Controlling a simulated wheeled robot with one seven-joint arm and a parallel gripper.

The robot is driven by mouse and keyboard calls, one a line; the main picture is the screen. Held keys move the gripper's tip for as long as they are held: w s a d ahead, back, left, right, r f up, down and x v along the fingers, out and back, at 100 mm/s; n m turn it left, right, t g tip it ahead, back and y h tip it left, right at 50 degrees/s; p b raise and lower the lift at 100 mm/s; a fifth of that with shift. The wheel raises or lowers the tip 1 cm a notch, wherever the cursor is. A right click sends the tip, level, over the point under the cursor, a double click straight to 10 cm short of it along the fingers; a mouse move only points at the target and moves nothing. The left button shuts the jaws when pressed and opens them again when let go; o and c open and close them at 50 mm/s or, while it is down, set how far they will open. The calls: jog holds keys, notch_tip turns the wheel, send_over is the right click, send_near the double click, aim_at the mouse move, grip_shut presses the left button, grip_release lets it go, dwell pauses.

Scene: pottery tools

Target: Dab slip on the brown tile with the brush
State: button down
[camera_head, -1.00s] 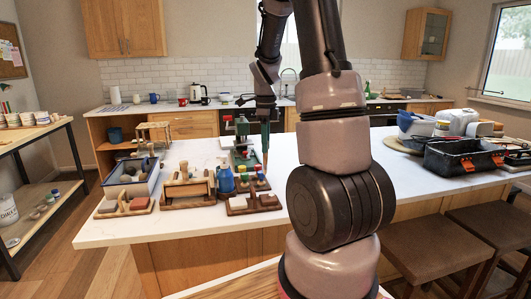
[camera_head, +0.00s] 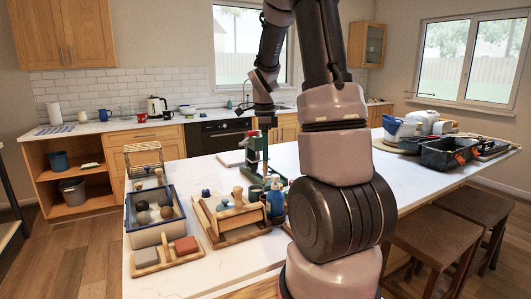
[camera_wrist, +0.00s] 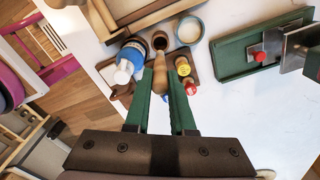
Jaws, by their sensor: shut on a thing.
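In the wrist view my gripper (camera_wrist: 162,88) has its green fingers shut on the brush (camera_wrist: 159,74), whose wooden handle shows between the fingertips. The brush's far end points toward a dark round opening (camera_wrist: 160,41); I cannot tell whether it touches. In the head view my gripper (camera_head: 265,132) hangs over the island. I cannot tell for certain which vessel holds the slip.
A green stand (camera_wrist: 255,52) is at right. A blue-edged tray (camera_head: 155,212) and wooden rack (camera_head: 236,220) stand near the tiles. The counter's right part has free room.

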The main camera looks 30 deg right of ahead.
aim_at(265, 172)
jog(key=shift+a+f, duration=0.1)
jog(key=shift+f, duration=4.25)
jog(key=c, duration=0.7)
grip_release()
